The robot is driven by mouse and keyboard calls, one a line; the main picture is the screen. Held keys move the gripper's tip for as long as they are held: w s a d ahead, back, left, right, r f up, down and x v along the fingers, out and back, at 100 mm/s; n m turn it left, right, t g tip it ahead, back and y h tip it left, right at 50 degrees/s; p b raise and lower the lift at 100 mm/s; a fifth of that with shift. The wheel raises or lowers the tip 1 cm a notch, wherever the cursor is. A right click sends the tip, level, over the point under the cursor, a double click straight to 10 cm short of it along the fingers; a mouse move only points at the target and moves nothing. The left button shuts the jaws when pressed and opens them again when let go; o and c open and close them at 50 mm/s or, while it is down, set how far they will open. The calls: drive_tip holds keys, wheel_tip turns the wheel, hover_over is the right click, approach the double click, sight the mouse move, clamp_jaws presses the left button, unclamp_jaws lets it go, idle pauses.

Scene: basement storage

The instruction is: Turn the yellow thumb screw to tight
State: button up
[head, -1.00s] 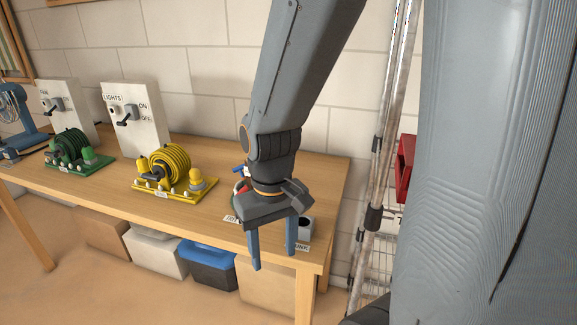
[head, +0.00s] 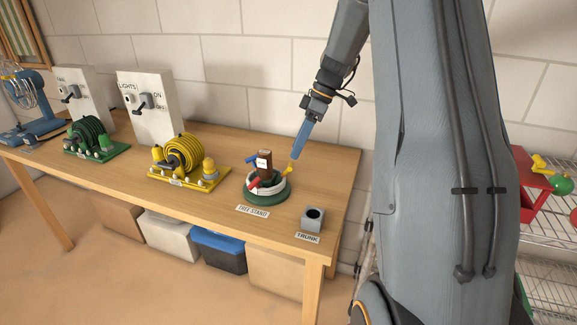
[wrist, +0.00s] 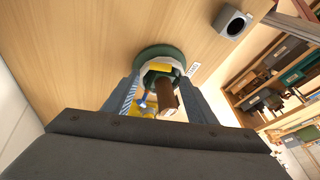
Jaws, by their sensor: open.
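The tree stand (head: 265,202) is a round green base with a white ring, right of centre on the wooden table. A brown trunk piece (head: 264,163) stands upright in it. The yellow thumb screw (head: 289,170) is on the stand's right side; in the wrist view it shows as a yellow patch (wrist: 162,67) between the fingers. Red (head: 253,184) and blue (head: 252,167) screws are on its left side. My gripper (head: 296,156) is open and empty, its blue fingers angled down close by the yellow screw. Contact cannot be told.
A grey block with a hole (head: 312,218), labelled trunk, stands near the table's right end. Yellow (head: 180,158) and green (head: 90,138) cable reels and two switch boxes stand left. A wire shelf with a red item (head: 535,185) is at the right.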

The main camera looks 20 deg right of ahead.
sight(289, 170)
drive_tip(key=p+x, duration=0.1)
drive_tip(key=x, duration=0.6)
drive_tip(key=shift+a+f, duration=0.1)
drive_tip(key=shift+f, duration=0.15)
drive_tip(key=shift+c, duration=0.3)
drive_tip(key=c, duration=1)
